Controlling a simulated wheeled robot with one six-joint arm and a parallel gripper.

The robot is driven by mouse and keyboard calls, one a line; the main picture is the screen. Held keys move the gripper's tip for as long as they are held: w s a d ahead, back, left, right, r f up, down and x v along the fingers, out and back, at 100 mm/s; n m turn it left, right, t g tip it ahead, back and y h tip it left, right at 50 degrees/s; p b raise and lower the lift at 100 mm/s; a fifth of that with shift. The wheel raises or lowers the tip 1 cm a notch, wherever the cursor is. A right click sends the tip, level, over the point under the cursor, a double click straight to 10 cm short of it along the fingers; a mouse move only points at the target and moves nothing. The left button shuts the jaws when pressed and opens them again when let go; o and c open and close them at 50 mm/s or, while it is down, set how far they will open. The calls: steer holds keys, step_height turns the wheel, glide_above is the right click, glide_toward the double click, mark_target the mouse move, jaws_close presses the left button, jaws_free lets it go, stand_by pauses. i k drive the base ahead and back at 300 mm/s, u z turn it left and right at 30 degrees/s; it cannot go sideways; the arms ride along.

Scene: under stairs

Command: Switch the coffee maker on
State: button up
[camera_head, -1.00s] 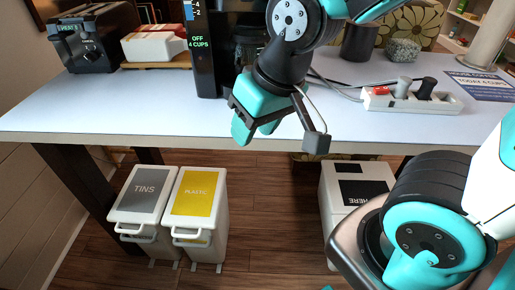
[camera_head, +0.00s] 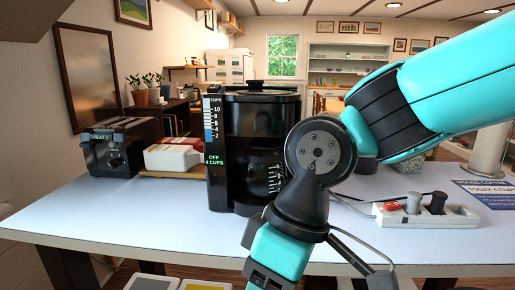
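The black coffee maker (camera_head: 238,140) stands upright on the pale table (camera_head: 120,215), left of my arm. Its front strip has a cup scale, and the display (camera_head: 213,159) reads "OFF" and "4 CUPS". A glass carafe (camera_head: 262,178) sits in it, partly behind my arm. A white power strip (camera_head: 450,217) lies on the right, with a red switch (camera_head: 391,206) at its left end and a grey and a black plug in it. My gripper (camera_head: 270,275) is at the bottom edge, in front of the coffee maker and apart from it. Its fingertips are cut off by the frame.
A black toaster (camera_head: 112,150) and a red-and-white box (camera_head: 172,156) on a wooden board are at the left. A dark blue sign (camera_head: 490,190) lies at the right. Grey cables run to the power strip. The front left of the table is clear.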

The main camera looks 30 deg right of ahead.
mark_target(214, 88)
steer(key=k, duration=0.65)
steer(key=u, duration=0.65)
steer(key=i, duration=1.35)
steer(key=z, duration=0.65)
